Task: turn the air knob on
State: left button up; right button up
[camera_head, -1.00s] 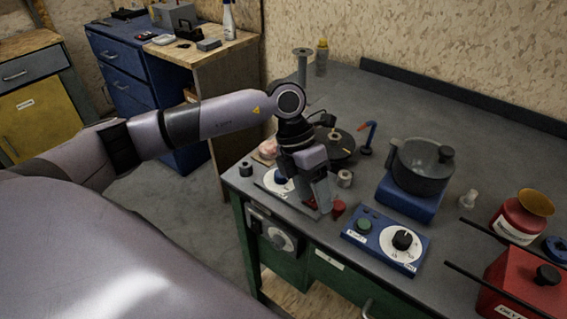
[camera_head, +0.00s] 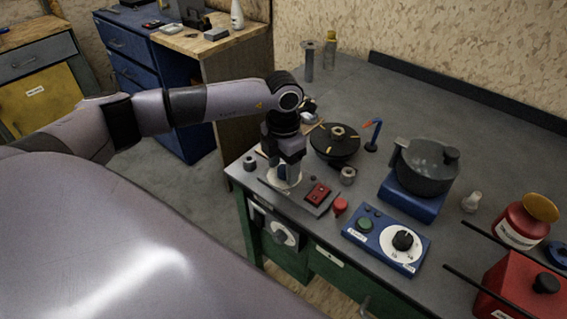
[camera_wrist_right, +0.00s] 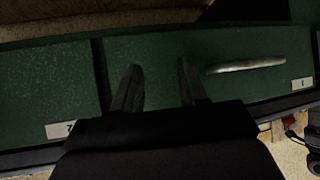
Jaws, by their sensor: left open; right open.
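My left gripper (camera_head: 284,170) points down over the white dial (camera_head: 286,182) on the grey control plate at the bench's front left. It is open, its fingers around or just above the dial's middle; contact is hard to tell, and the knob there is mostly hidden by the gripper. A red switch (camera_head: 318,193) sits right of it on the same plate. I cannot read which knob is labelled air. My right gripper (camera_wrist_right: 160,82) is open and empty in the right wrist view, in front of a green drawer front (camera_wrist_right: 225,85).
A blue control box (camera_head: 385,262) with a black knob (camera_head: 403,240) stands to the right. A grey pot (camera_head: 428,168) sits on a blue base. Another dial (camera_head: 283,236) is on the bench's front. A black disc (camera_head: 334,150) lies behind the gripper.

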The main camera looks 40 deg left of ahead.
pick_arm(q)
jog(key=c, duration=1)
jog(key=shift+c, duration=0.2)
